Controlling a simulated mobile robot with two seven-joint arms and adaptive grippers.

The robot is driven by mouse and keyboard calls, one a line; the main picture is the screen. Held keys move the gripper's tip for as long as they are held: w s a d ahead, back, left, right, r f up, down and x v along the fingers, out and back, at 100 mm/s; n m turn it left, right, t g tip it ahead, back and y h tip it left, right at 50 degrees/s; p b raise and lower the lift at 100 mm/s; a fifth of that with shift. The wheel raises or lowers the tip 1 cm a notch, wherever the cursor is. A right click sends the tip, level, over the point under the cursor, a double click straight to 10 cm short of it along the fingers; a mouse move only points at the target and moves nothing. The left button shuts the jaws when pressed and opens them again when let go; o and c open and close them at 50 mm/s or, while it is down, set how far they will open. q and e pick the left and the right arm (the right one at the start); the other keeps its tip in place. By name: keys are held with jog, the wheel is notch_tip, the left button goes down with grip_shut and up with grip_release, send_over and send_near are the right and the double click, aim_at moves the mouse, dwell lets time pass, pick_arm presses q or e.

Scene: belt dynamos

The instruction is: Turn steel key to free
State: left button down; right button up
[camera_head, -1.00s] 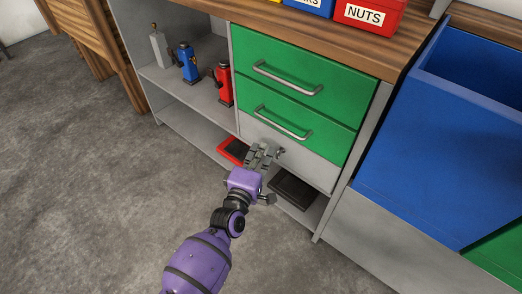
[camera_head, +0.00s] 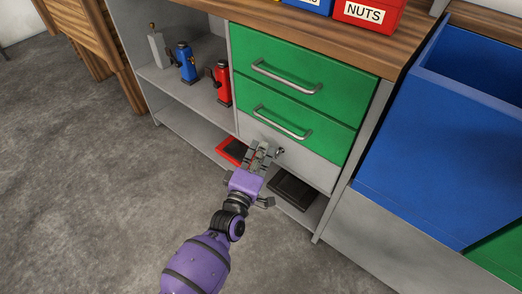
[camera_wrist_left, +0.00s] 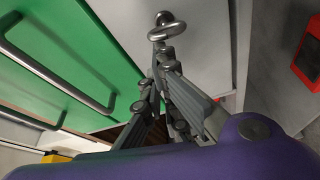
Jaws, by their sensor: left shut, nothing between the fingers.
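The steel key (camera_head: 280,152) sits on the plain grey panel below the green drawers, just right of my left gripper's fingertips. In the left wrist view the key (camera_wrist_left: 166,29) shows as a shiny ring-shaped bow, just beyond the fingertips. My left gripper (camera_head: 263,149) is in front of the grey panel. In the wrist view its fingers (camera_wrist_left: 166,62) are shut with nothing between them. Whether the fingertips touch the key cannot be told. My right gripper is not in view.
Two green drawers (camera_head: 300,60) with bar handles are above the panel. A red case (camera_head: 230,151) and a black case (camera_head: 292,188) lie on the low shelf. Red, blue and grey bottle-like items stand on the left shelf. A blue bin (camera_head: 430,140) is on the right. Floor at left is clear.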

aim_at(276, 157)
pick_arm(q)
jog(key=shift+s+d+r+m+h+b, duration=0.2)
jog(key=shift+s+d+m+h+b, duration=0.75)
jog(key=shift+m, duration=2.3)
jog(key=shift+s+d+r+m+h+p, duration=0.15)
jog(key=shift+d+m+h, duration=0.25)
jog(key=shift+m+h, duration=2)
jog(key=shift+s+d+r+m+h+b, duration=0.35)
jog(key=shift+d+m+b, duration=0.3)
jog(key=shift+m, duration=3.5)
jog(key=shift+s+f+g, duration=0.1)
jog(key=shift+f+g, duration=0.05)
jog(key=shift+g, duration=0.15)
